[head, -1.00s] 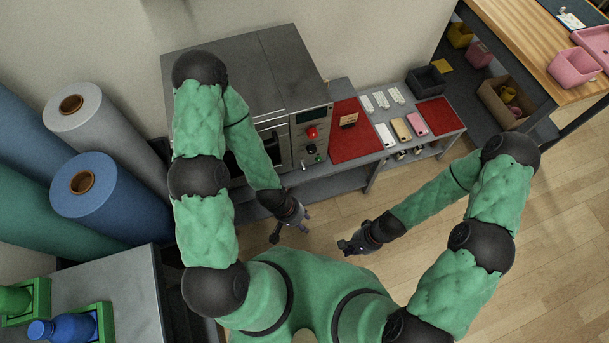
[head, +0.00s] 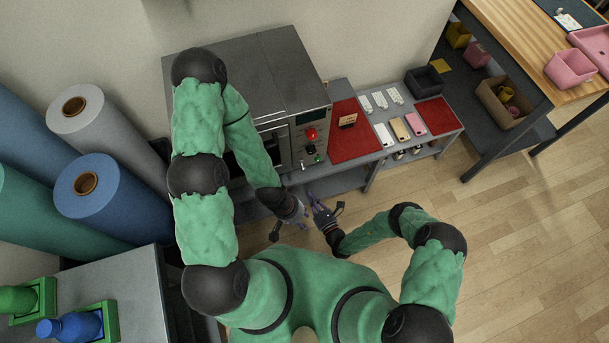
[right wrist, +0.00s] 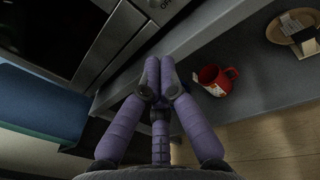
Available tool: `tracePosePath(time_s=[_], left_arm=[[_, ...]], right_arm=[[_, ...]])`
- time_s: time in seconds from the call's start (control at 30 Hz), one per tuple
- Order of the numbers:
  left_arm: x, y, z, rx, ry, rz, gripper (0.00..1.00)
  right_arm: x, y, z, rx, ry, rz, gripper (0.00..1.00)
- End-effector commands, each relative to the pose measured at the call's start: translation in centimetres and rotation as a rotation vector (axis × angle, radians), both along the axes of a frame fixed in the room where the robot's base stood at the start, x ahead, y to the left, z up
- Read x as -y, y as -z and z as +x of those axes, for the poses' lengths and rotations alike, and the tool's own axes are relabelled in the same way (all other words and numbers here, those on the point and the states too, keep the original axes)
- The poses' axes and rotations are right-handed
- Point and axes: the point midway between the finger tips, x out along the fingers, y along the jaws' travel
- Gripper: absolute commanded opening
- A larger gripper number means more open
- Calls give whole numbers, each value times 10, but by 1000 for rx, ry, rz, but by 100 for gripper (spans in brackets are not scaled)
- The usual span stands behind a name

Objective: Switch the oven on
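The oven (head: 255,75) is a large grey steel box against the wall in the head view. Its front panel carries a red knob (head: 312,133), a black knob (head: 311,149), a small green part (head: 317,158) and a small pale lever-like part (head: 303,166). My right gripper (head: 313,198) is in front of and below the panel, apart from it. In the right wrist view its purple fingers (right wrist: 158,75) are together with nothing between them. My left gripper (head: 302,213) hangs just left of it; its fingers are too small to judge. My left forearm covers part of the oven's door.
Fabric rolls (head: 95,185) stand at left. The wooden floor at right is clear.

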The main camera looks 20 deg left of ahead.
Motion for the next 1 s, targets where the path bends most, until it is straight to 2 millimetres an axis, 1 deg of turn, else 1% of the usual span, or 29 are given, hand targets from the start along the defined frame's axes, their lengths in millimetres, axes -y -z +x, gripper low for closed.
tracePosePath(time_s=[0.07, 0.17, 0.53, 0.67, 0.77, 1.0], left_arm=[[0, -1, 0, 0, 0, 0, 40], [0, -1, 0, 0, 0, 0, 40], [0, 0, 0, 0, 0, 0, 40], [0, 3, 0, 0, 0, 0, 40], [0, 6, 0, 0, 0, 0, 40], [0, 17, 0, 0, 0, 0, 40]], right_arm=[[6, 2, 4, 9, 51, 6, 0], [10, 2, 6, 15, 76, 8, 0], [8, 2, 9, 16, 74, 8, 0], [1, 3, 17, 16, 72, 8, 0], [-8, 2, 27, 19, 70, 8, 0], [-33, 4, 58, 19, 70, 8, 0]])
